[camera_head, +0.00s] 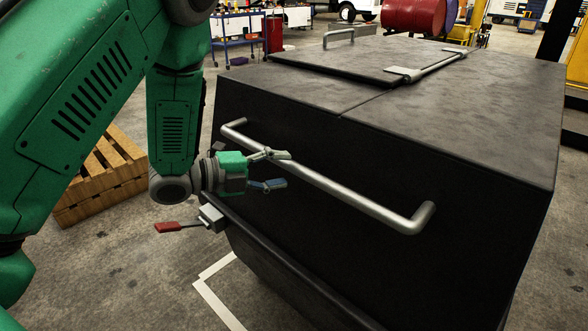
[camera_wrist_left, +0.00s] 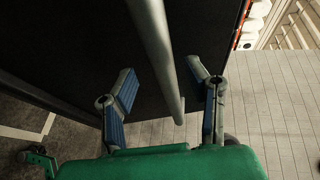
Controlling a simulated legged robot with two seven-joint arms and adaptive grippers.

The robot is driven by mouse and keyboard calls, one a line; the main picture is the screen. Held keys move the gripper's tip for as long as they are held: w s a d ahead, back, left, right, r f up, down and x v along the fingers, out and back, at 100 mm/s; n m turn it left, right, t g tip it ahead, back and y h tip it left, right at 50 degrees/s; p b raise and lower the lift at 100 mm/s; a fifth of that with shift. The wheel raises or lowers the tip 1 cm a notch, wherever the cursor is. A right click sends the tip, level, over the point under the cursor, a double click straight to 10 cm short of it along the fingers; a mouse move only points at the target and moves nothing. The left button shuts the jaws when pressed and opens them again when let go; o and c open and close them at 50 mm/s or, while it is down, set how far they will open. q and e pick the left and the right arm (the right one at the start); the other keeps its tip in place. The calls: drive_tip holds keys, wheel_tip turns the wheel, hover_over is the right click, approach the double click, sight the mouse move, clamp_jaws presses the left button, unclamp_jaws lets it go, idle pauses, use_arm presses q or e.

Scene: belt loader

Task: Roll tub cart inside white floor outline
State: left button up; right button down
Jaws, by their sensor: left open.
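The black tub cart (camera_head: 290,190) with a closed lid fills the middle and right of the head view. A silver push handle (camera_head: 330,183) runs across its near side. My left gripper (camera_head: 281,170) is open beside the handle's left part. In the left wrist view, the handle bar (camera_wrist_left: 160,55) runs between the open fingers of the gripper (camera_wrist_left: 165,90), and the fingers look apart from it. The white floor outline (camera_head: 215,290) shows as a corner at the cart's lower left; the rest is hidden by the cart. My right gripper is not in view.
A wooden pallet (camera_head: 105,172) stands on the floor at the left, behind my arm. A red pedal lever (camera_head: 170,227) sticks out of the cart's lower left. Red drums (camera_head: 413,16) and a blue trolley (camera_head: 237,38) stand far back. Concrete floor at front left is clear.

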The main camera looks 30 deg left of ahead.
use_arm(q)
drive_tip(key=v, duration=0.8)
drive_tip(key=shift+f, duration=0.2)
drive_tip(key=s+d+f+n+g+y, duration=0.1)
drive_tip(key=s+f+n+g+y, duration=0.2)
drive_tip(key=f+n, duration=0.55)
drive_tip(key=s+d+f+n+g+y, duration=0.25)
drive_tip(key=f+n+y, duration=0.2)
drive_tip(key=f, duration=0.75)
drive_tip(key=s+d+f+n+g+y, duration=0.1)
drive_tip(key=s+f+n+g, duration=0.2)
drive_tip(key=s, duration=0.6)
drive_tip(key=s+d+f+n+g+y, duration=0.1)
drive_tip(key=s+d+f+n+g, duration=0.1)
drive_tip(key=s+f+n, duration=0.5)
drive_tip(key=s+n+g, duration=0.1)
drive_tip(key=s, duration=0.1)
drive_tip(key=shift+s+d, duration=0.3)
drive_tip(key=shift+d, duration=0.05)
drive_tip(key=shift+w+f+g, duration=0.2)
drive_tip(key=shift+g, duration=0.05)
